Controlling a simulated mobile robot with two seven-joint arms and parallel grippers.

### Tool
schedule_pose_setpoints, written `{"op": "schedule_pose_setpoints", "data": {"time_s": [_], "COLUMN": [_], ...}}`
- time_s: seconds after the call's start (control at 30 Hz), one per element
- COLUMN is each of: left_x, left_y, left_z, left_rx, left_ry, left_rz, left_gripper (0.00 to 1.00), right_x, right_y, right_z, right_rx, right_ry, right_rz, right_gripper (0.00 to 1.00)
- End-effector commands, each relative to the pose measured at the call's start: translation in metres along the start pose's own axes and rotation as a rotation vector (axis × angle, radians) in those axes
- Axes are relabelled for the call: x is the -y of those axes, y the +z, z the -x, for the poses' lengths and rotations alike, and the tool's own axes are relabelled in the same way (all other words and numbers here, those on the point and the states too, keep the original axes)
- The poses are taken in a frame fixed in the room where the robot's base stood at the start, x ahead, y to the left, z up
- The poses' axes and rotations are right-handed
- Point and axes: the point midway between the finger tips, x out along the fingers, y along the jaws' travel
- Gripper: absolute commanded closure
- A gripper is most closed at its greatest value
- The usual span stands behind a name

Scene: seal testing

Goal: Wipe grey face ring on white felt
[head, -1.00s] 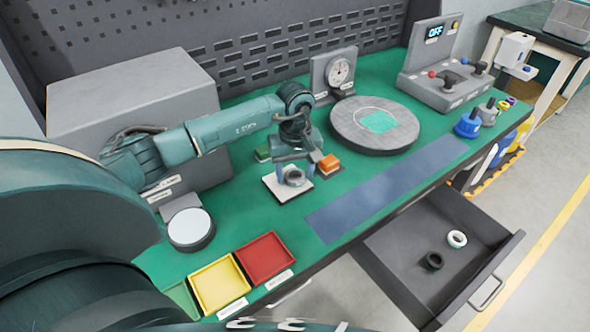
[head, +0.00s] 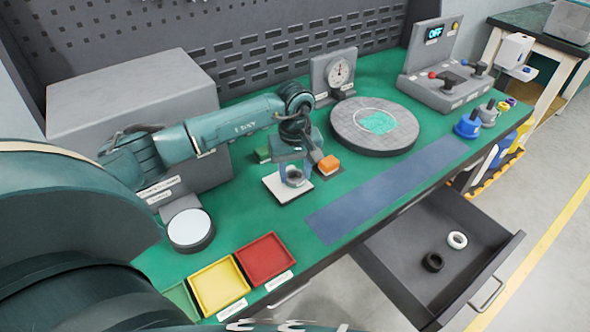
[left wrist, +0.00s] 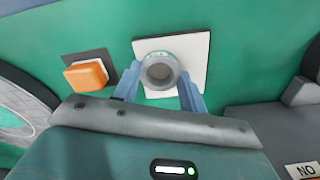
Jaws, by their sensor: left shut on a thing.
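The white felt (head: 272,184) is a square pad lying on the green bench top, below my left gripper. My left gripper (head: 294,178) points down over it and is shut on the grey face ring (head: 294,181). In the left wrist view, the grey ring (left wrist: 160,71) sits between the two blue fingertips, with the white felt (left wrist: 196,48) behind it. The ring is over the felt; whether it touches the felt is hard to tell. My right gripper is not in view.
An orange block (head: 329,164) on a dark pad stands close right of the felt. A round grey plate (head: 375,135) lies farther right. Red (head: 264,277) and yellow (head: 219,310) trays are in front. An open drawer (head: 400,262) holds a black and a white ring.

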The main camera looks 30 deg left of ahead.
Motion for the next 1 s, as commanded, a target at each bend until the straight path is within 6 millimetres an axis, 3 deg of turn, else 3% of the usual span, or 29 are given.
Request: {"op": "schedule_pose_setpoints", "data": {"time_s": [0.2,1.0], "left_x": [0.000,0.001], "left_y": [0.000,0.000], "left_z": [0.000,0.015], "left_rx": [0.000,0.000], "left_ry": [0.000,0.000], "left_rz": [0.000,0.011], "left_gripper": [0.80,0.80], "right_x": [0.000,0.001], "right_y": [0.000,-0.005], "right_z": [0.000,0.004], "right_rx": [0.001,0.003], "right_ry": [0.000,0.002], "right_rz": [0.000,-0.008], "right_gripper": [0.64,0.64]}}
